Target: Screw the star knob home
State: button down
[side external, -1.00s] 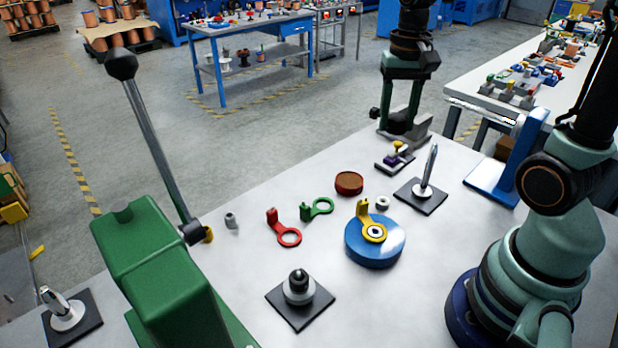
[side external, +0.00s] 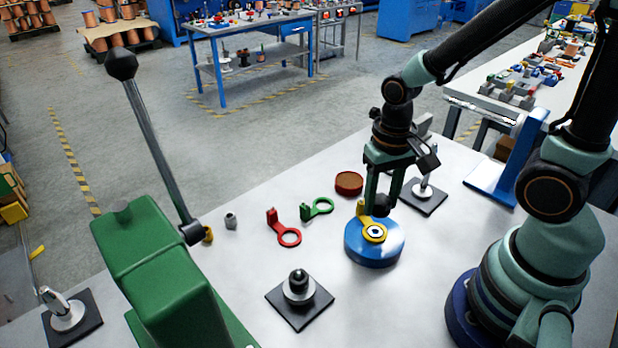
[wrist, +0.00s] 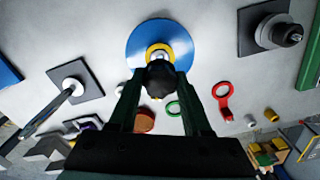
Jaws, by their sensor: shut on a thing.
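The black star knob (side external: 381,207) is held between the fingertips of my gripper (side external: 378,200), fingers pointing down. In the wrist view the dark knob (wrist: 159,80) sits between the two green fingers of my gripper (wrist: 160,82). A yellow ring arm (side external: 372,232) lies on a blue round disc (side external: 372,253), with a pale metal piece at its centre. The knob is close to the upper right edge of the yellow ring in the side view. In the wrist view it overlaps the ring's lower edge. I cannot tell whether it touches anything below.
Red (side external: 288,234) and green (side external: 318,208) ring arms lie left of the disc. A brown round piece (side external: 349,183) is behind. A plate with a slanted post (side external: 424,192) stands right. A plate with a dark-topped post (side external: 299,290) is in front; a green lever machine (side external: 155,255) stands left.

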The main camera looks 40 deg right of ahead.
aim_at(379, 214)
jog(key=shift+f, duration=1.95)
jog(key=shift+f, duration=0.8)
dwell(0.3)
jog(key=m, duration=0.4)
jog(key=shift+m, duration=0.3)
jog(key=m, duration=0.3)
jog(key=shift+m, duration=0.3)
jog(key=m, duration=0.4)
jog(key=shift+m, duration=0.4)
jog(key=m, duration=0.4)
